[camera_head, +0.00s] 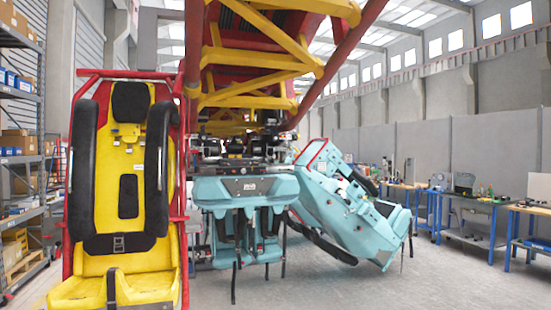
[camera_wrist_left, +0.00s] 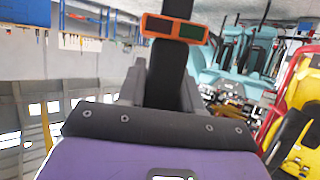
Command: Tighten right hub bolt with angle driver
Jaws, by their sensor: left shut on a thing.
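My left gripper (camera_wrist_left: 162,88) shows in the left wrist view, its grey fingers shut on a dark upright tool, which I take to be the angle driver (camera_wrist_left: 172,66). The tool's far end has an orange-framed block (camera_wrist_left: 174,28) with a dark red and a green face. My purple wrist fills the bottom of that view. Neither gripper shows in the head view, and my right gripper is in no view. The wheel and hub area (camera_head: 240,145) of the coaster train sits under the track in the head view; I cannot make out the right hub bolt.
A yellow seat (camera_head: 128,265) in a red frame stands close at left. Teal seats (camera_head: 245,190) hang at centre, with a tilted teal unit (camera_head: 345,215) to their right. Yellow and red track (camera_head: 260,75) passes overhead. Shelves (camera_head: 25,160) line the left, workbenches (camera_head: 470,200) the right. Floor at lower right is clear.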

